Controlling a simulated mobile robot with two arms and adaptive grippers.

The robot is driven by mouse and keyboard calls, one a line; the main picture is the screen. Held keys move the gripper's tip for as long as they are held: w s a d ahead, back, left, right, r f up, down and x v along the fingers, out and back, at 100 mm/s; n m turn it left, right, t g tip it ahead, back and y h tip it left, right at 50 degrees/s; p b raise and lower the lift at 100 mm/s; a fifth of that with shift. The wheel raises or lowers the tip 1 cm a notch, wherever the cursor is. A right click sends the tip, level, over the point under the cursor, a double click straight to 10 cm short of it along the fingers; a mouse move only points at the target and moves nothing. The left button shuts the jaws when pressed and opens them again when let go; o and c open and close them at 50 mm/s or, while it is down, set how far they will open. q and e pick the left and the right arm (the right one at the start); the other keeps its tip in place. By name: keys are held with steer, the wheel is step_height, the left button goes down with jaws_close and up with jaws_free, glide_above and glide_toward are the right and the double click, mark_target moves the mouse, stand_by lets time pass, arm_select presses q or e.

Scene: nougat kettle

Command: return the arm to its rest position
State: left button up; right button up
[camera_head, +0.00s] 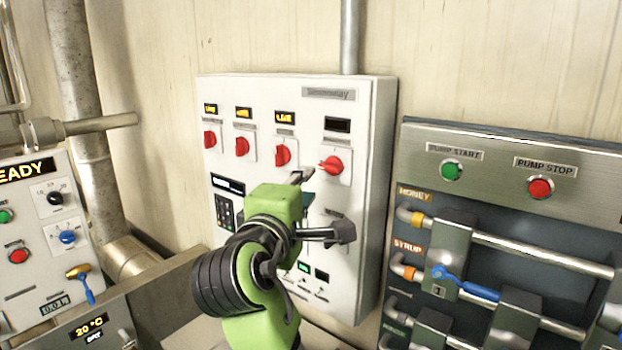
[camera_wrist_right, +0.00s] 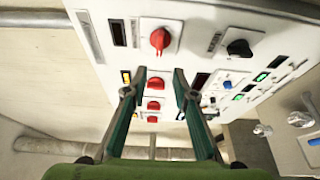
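My right arm reaches up in front of the white control panel (camera_head: 364,120) in the head view. The right gripper (camera_head: 303,186) is partly hidden behind my green wrist there. In the right wrist view my right gripper (camera_wrist_right: 160,78) has its two fingers apart with nothing held between them. A red rotary knob with a dark display beside it (camera_wrist_right: 160,38) lies beyond the fingertips and looks clear of them. In the head view this knob (camera_head: 332,166) is the rightmost of the red row. My left gripper is not in view.
Other red knobs (camera_head: 242,146) have lit orange displays above them. A black knob (camera_wrist_right: 240,47) sits on the same panel. To the right stands a pipe panel with a green button (camera_head: 451,170) and blue-handled valve (camera_head: 470,284). A READY control box (camera_head: 30,215) stands left.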

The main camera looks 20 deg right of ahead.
steer(key=shift+s+a, duration=0.25)
steer(key=shift+s, duration=0.25)
